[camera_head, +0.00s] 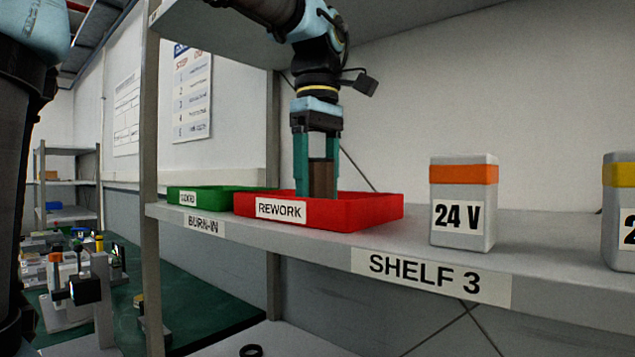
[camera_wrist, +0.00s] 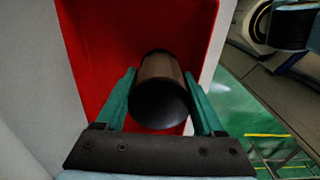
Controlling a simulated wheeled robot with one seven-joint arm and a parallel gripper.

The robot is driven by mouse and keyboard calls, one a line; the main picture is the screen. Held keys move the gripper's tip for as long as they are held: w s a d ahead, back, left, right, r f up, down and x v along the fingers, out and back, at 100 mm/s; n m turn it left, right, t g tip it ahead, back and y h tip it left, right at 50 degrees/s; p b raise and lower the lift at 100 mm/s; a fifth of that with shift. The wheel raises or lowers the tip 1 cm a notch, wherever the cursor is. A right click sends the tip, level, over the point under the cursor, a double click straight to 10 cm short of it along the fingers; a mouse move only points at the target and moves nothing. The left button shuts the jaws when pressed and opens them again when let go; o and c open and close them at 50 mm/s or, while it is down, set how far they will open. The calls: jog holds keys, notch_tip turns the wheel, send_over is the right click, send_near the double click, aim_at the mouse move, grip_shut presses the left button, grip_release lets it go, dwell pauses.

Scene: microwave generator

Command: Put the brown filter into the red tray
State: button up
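The brown filter (camera_head: 321,178) is a cylinder held upright between the teal fingers of my gripper (camera_head: 317,190). In the wrist view the filter (camera_wrist: 160,92) has a dark end and lies between both fingers of the gripper (camera_wrist: 162,95). The red tray (camera_head: 370,212), labelled REWORK, sits on the shelf; its red inside also shows in the wrist view (camera_wrist: 90,40). My gripper points down with the filter within the tray's outline. The filter's lower end is hidden behind the tray's front wall, so I cannot tell whether it touches the tray floor.
A green tray (camera_head: 185,192) stands left of the red one. A grey box marked 24 V (camera_head: 463,205) stands to the right, with another box (camera_head: 621,215) at the edge. A shelf post (camera_head: 152,150) rises at the left. An upper shelf (camera_head: 400,15) hangs above.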

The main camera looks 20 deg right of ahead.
jog(key=shift+o, duration=0.9)
jog(key=shift+r, duration=3.9)
